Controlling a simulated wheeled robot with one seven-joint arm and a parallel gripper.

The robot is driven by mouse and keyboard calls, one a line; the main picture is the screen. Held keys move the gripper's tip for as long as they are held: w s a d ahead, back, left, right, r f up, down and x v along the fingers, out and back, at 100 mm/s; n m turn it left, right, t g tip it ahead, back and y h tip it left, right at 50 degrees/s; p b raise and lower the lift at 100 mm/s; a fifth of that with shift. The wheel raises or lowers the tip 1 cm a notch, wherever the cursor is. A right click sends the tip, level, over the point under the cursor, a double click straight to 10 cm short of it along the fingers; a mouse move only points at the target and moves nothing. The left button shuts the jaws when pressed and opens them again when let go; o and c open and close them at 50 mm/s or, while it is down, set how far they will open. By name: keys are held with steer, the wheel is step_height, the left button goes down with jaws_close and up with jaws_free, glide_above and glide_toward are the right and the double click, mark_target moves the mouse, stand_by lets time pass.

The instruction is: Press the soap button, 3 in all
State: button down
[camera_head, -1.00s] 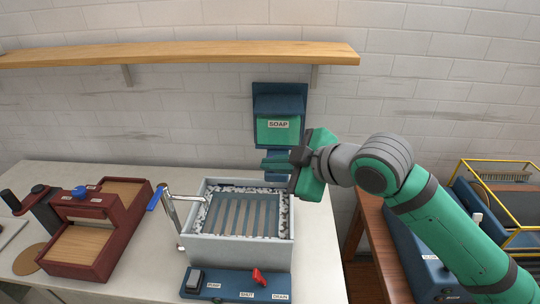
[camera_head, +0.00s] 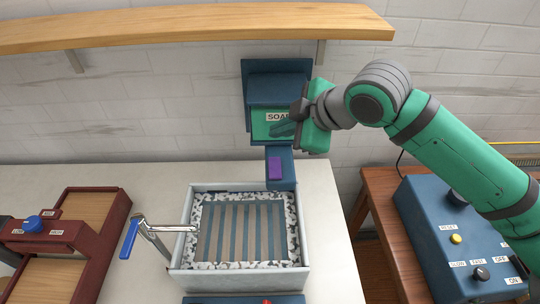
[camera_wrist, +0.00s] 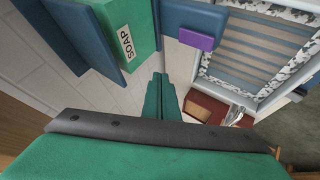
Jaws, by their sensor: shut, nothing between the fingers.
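The soap dispenser (camera_head: 272,92) is a blue wall unit with a green front marked SOAP. It also shows at the upper left of the wrist view (camera_wrist: 125,25). Below it a blue arm sticks out over the basin's back edge, carrying a purple block (camera_head: 275,167) that looks like the button. The purple block also shows bare in the wrist view (camera_wrist: 196,40). My gripper (camera_head: 276,130) is shut and empty. Its fingertips (camera_wrist: 160,78) are in front of the dispenser's green face in the head view, above the purple block and apart from it. They partly cover the SOAP label.
A red-brown wooden box (camera_head: 65,240) stands further left. A blue control box (camera_head: 430,225) stands on the right table. A wooden shelf (camera_head: 190,33) runs above.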

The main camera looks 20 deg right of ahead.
mark_target(279, 169)
steer(key=shift+w, duration=0.1)
stand_by(0.3)
steer(key=shift+f, duration=4.4)
steer(key=shift+f, duration=0.15)
steer(key=shift+f, duration=0.25)
